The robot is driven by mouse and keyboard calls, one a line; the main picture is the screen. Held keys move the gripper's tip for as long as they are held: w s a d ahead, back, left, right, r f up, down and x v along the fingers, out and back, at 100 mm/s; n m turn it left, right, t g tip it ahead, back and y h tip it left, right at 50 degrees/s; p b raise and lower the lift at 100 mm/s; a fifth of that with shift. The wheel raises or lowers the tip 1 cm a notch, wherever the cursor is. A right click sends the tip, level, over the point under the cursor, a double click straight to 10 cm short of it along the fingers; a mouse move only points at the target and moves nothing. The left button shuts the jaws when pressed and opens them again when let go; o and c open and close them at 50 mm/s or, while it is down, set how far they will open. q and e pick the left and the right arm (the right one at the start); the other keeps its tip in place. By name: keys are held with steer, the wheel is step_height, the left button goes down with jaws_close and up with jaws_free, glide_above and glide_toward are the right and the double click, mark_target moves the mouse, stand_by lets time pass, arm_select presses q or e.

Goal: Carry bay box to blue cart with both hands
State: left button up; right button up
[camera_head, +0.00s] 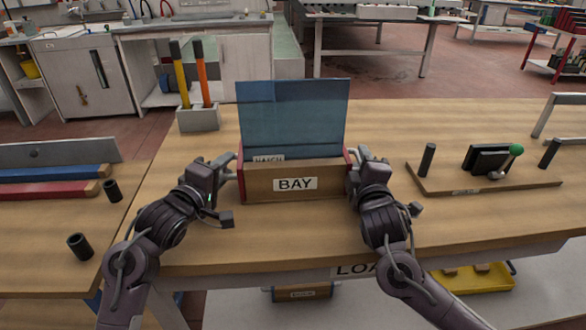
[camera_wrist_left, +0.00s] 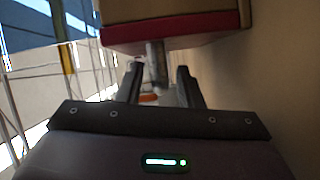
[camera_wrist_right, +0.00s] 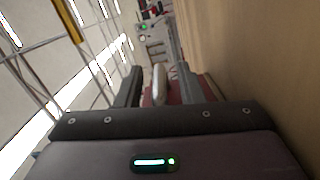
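The bay box (camera_head: 255,186), wooden with red ends and a "BAY" label, stands on the wooden table. A bluish glass pane (camera_head: 300,115) stands upright in it. My left gripper (camera_head: 228,172) is at the box's left end; in the left wrist view its open fingers (camera_wrist_left: 160,88) stand either side of a metal handle (camera_wrist_left: 157,62), with gaps. My right gripper (camera_head: 358,162) is at the right end; its open fingers (camera_wrist_right: 159,85) stand either side of a pale handle (camera_wrist_right: 158,82). I cannot make out a blue cart.
A grey holder (camera_head: 198,118) with yellow and orange tools stands behind left. A wooden fixture board (camera_head: 485,183) with a green-knobbed lever lies on the right. A yellow tray (camera_head: 485,278) is low at right. Table behind the box is clear.

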arm_select(q)
jaws_close()
arm_select(e)
jaws_close()
